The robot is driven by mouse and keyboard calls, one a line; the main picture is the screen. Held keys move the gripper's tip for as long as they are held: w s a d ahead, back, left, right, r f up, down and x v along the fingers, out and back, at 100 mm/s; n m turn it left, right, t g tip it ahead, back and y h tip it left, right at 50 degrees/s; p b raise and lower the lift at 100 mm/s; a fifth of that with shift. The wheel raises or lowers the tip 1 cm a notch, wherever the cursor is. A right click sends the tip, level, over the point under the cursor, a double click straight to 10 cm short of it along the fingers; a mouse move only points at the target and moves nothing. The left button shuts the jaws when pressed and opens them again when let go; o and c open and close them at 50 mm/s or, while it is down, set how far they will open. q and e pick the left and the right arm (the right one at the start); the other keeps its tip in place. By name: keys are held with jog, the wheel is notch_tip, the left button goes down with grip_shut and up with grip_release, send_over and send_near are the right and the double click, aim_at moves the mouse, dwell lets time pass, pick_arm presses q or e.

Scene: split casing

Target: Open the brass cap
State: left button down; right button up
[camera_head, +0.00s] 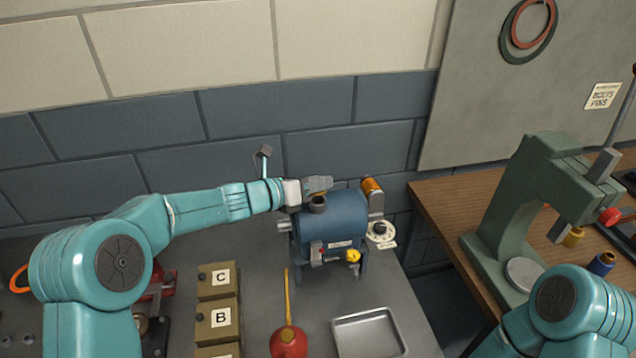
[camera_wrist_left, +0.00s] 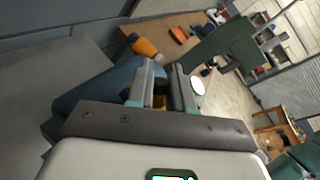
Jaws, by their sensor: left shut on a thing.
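The blue split casing (camera_head: 335,226) stands on the grey bench by the wall, with a dark round neck (camera_head: 318,204) on top. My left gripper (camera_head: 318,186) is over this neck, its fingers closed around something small. In the left wrist view the gripper (camera_wrist_left: 161,88) has a brass-coloured bit, the brass cap (camera_wrist_left: 160,101), between its fingers. The fingers hide most of the cap, so I cannot tell whether it is seated on the neck or clear of it. My right gripper is out of view; only part of that arm shows at lower right.
An orange cylinder (camera_head: 371,187) stands at the casing's right end, near a white dial (camera_head: 380,232). A red oil can (camera_head: 288,340), a metal tray (camera_head: 368,334) and lettered boxes (camera_head: 217,285) lie in front. A green press (camera_head: 515,205) stands on the wooden bench.

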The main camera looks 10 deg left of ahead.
pick_arm(q)
jog(key=shift+w+n, duration=0.1)
jog(key=shift+n, duration=0.2)
dwell(0.4)
jog(key=c, duration=1.1)
grip_release()
jog(key=shift+o, duration=0.2)
jog(key=shift+a, duration=0.1)
jog(key=shift+s+a+r, duration=0.1)
jog(key=shift+s+a, duration=0.15)
jog(key=shift+a, duration=0.1)
jog(key=b+v, duration=0.3)
jog(key=v, duration=1.2)
jog(key=shift+r+b, duration=0.25)
jog(key=shift+b, duration=0.15)
jog(key=shift+o, duration=0.3)
jog(key=shift+a, duration=0.15)
